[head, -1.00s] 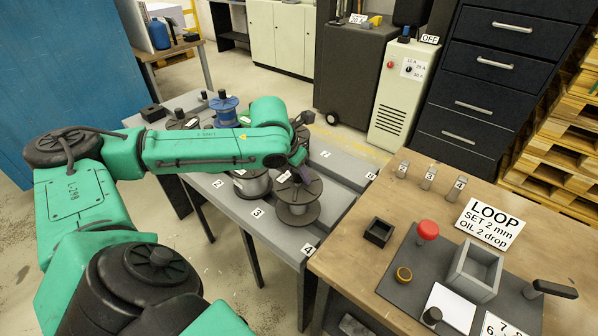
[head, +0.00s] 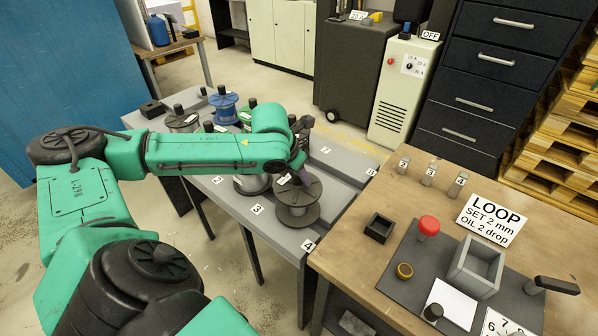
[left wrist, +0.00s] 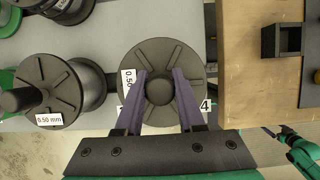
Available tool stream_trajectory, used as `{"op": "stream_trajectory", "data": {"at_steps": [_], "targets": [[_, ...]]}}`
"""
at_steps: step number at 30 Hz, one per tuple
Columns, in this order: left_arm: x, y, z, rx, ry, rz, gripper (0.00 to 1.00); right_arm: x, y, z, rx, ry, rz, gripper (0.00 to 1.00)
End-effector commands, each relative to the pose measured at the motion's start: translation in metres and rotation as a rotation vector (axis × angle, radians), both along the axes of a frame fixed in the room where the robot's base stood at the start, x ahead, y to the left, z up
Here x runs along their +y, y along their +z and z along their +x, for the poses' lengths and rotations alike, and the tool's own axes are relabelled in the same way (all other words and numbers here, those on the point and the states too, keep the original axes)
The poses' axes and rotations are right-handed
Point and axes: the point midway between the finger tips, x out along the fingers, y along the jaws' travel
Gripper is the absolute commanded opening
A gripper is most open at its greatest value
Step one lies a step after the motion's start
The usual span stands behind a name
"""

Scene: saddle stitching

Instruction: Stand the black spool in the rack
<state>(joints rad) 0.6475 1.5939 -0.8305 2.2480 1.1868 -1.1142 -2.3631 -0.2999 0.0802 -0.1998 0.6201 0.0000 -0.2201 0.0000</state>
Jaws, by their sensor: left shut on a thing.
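The black spool (head: 298,204), with dark flanges, is upright at the near right end of the grey rack (head: 276,232), by the number 4 label. My left gripper (head: 300,177) comes down on it from above. In the left wrist view its purple fingers (left wrist: 159,92) are shut on the round knob at the spool's centre. The spool's flange (left wrist: 160,50) carries a partly hidden 0.50 label. I cannot tell whether the spool's underside touches the rack. Green parts at the lower right of the left wrist view look like my right arm; its jaws are too small to judge.
A spool of silver wire (head: 250,184) stands close to the left of the black one. Several more spools, one blue (head: 224,108), stand farther back. The wooden bench (head: 340,262) adjoins the rack on the right and holds a small black box (head: 379,228).

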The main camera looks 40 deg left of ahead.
Motion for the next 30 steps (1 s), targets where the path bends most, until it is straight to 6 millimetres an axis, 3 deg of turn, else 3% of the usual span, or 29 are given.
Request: {"op": "stream_trajectory", "data": {"at_steps": [7, 8, 10, 22, 26, 30], "targets": [[0.000, -0.006, 0.001, -0.002, 0.000, 0.001, 0.00, 0.000, -0.002, 0.000, 0.000, 0.000, 0.000, 1.00], [0.000, -0.005, 0.001, -0.003, 0.000, 0.001, 0.45, 0.000, -0.002, 0.000, 0.000, 0.000, 0.000, 1.00], [0.000, -0.005, 0.001, -0.003, 0.000, 0.001, 0.72, 0.000, -0.002, 0.000, 0.000, 0.000, 0.000, 1.00], [0.001, -0.001, -0.002, 0.000, 0.000, 0.001, 0.73, 0.000, -0.001, 0.000, 0.000, 0.000, 0.001, 1.00], [0.001, 0.018, -0.009, -0.003, 0.000, 0.003, 0.73, 0.001, 0.002, 0.000, 0.000, 0.000, 0.001, 1.00], [0.001, 0.053, -0.024, -0.004, 0.001, 0.006, 0.73, 0.001, 0.007, 0.000, 0.000, 0.000, 0.001, 1.00]]}}
